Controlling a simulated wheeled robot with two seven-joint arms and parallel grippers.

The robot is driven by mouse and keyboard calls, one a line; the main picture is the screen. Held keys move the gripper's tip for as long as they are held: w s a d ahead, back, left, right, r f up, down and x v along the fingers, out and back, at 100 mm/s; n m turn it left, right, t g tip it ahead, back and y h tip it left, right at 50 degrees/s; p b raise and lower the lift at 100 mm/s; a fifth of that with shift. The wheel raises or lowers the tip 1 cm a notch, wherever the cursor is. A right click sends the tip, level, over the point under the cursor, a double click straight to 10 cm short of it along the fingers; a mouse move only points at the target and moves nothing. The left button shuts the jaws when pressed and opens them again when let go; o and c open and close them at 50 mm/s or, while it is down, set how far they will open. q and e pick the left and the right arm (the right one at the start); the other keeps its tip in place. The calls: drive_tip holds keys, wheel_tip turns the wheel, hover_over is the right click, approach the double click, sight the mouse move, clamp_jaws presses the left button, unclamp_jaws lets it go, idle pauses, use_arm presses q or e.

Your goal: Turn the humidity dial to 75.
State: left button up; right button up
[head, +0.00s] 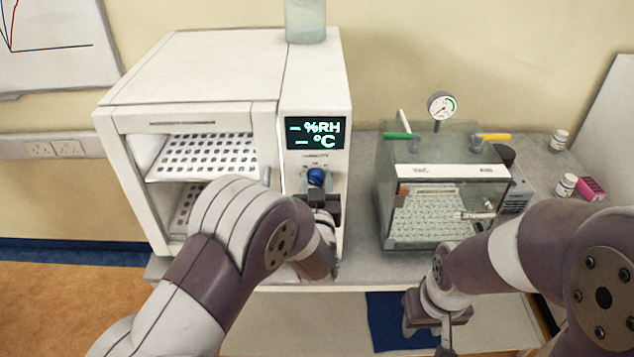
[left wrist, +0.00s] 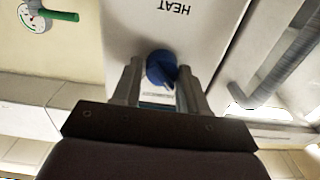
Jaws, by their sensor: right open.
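The blue humidity dial (head: 316,177) is on the front panel of the white chamber (head: 215,70), under a HUMIDITY label. The display (head: 316,133) above it shows dashes before %RH and °C, no numbers. My left gripper (head: 322,198) is at the dial from the front and hides its lower part. In the left wrist view the dial (left wrist: 160,68) lies between the two fingertips (left wrist: 160,80); whether they press on it is unclear. The dial's scale is too small to read. My right gripper (head: 437,325) is open and empty, low in front of the bench edge.
A clear glass box (head: 435,220) with a pressure gauge (head: 441,105) stands right of the chamber. Small white bottles (head: 566,185) and a pink box (head: 591,188) are at the far right. A HEAT label (left wrist: 175,7) shows upside down in the left wrist view.

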use_arm(q)
drive_tip(key=shift+a, duration=0.15)
drive_tip(key=c, duration=0.4)
drive_tip(key=shift+r+m, duration=0.1)
drive_tip(key=shift+m, duration=0.5)
drive_tip(key=shift+m+b, duration=0.55)
drive_tip(key=shift+m, duration=0.55)
drive_tip(key=m, duration=0.4)
drive_tip(key=shift+d+m, duration=0.2)
drive_tip(key=shift+m, duration=0.1)
drive_tip(key=m, duration=0.5)
drive_tip(key=shift+m+p, duration=0.7)
drive_tip(key=shift+m, duration=1.7)
drive_tip(key=shift+f, duration=0.2)
